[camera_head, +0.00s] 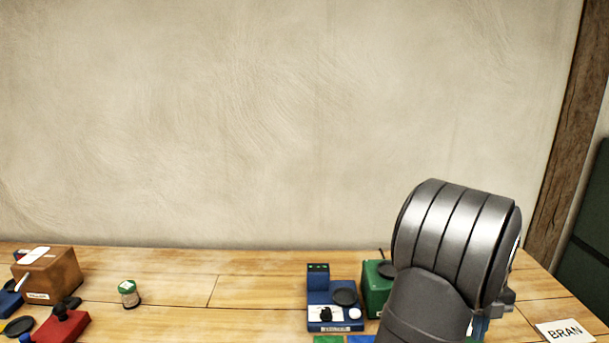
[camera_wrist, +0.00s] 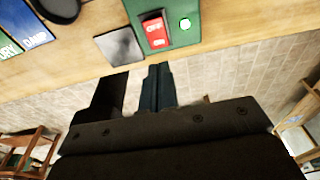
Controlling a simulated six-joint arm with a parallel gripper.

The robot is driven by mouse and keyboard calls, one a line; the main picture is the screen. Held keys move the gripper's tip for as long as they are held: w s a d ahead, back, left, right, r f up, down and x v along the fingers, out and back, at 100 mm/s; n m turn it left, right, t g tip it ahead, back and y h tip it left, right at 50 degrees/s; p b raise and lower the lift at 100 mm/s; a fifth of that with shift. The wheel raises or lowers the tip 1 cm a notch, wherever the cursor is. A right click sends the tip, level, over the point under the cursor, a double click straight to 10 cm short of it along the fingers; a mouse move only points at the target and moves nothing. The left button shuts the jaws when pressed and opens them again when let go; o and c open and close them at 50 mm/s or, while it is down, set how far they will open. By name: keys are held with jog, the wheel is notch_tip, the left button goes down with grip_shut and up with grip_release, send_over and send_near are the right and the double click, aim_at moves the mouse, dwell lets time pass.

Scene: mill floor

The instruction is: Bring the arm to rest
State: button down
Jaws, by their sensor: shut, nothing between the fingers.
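My gripper (camera_wrist: 158,72) shows in the wrist view with its slim fingers together and nothing between them. It points toward the table's edge, with tiled floor behind and below it. It appears apart from the green device with a red switch (camera_wrist: 154,31) above it in the picture. In the head view my arm (camera_head: 455,235) rises at the right of the table, bent over at a large grey joint.
The wooden table (camera_head: 215,320) holds a blue device (camera_head: 320,290) and a green box (camera_head: 376,300) close left of my arm. A BRAN card (camera_head: 565,332) lies at right. A jar (camera_head: 129,294), brown box (camera_head: 50,275) and red device (camera_head: 62,326) stand left. The table's middle is clear.

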jog(key=shift+s+f, duration=0.2)
jog(key=shift+f, duration=0.85)
notch_tip(320, 180, up, 10)
jog(key=s, duration=0.1)
jog(key=f, duration=0.6)
jog(key=w+f, duration=0.1)
jog(key=f, duration=0.3)
jog(key=shift+w, duration=0.1)
jog(key=shift+w+r, duration=0.1)
jog(key=shift+r, duration=0.15)
jog(key=w+r+n, duration=0.3)
jog(key=r+n, duration=0.9)
jog(key=n, duration=0.6)
jog(key=shift+s+f, duration=0.15)
jog(key=shift+f, duration=2.3)
jog(key=c, duration=2.1)
grip_release()
